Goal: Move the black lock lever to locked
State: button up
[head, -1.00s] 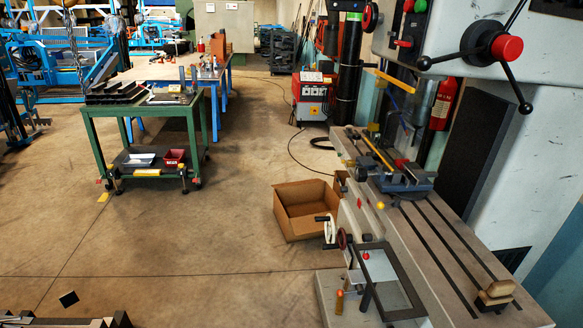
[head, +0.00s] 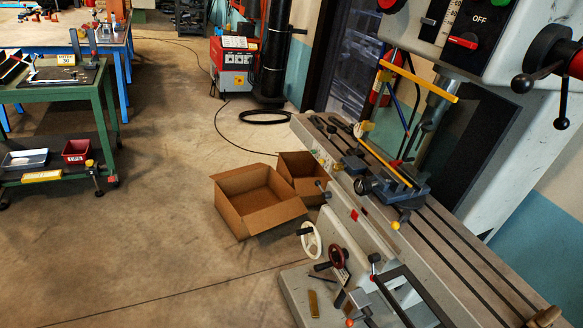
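No part of my gripper shows in the head view. A grey milling or drilling machine with a long slotted table (head: 440,235) stands on the right. Several dark handles and levers show on it, and I cannot tell which is the black lock lever. One short dark lever with a red ball end (head: 375,258) stands at the front below the table. A white handwheel (head: 311,240) and a dark red handwheel (head: 339,257) sit to its left. A blue-grey vise (head: 405,190) is on the table. No lock marking is readable.
Two open cardboard boxes (head: 258,212) (head: 303,165) stand on the floor left of the machine. A green trolley (head: 60,95) stands at the left, and a red welder (head: 232,65) at the back. A dark cable lies on the floor. The floor at lower left is clear.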

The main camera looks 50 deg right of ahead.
aim_at(326, 195)
jog(key=z, duration=0.35)
jog(key=i, duration=1.2)
jog(key=z, duration=1)
jog(key=i, duration=0.65)
jog(key=z, duration=0.45)
jog(key=k, duration=0.9)
jog(key=z, duration=0.2)
jog(key=i, duration=0.95)
jog(key=u, duration=0.1)
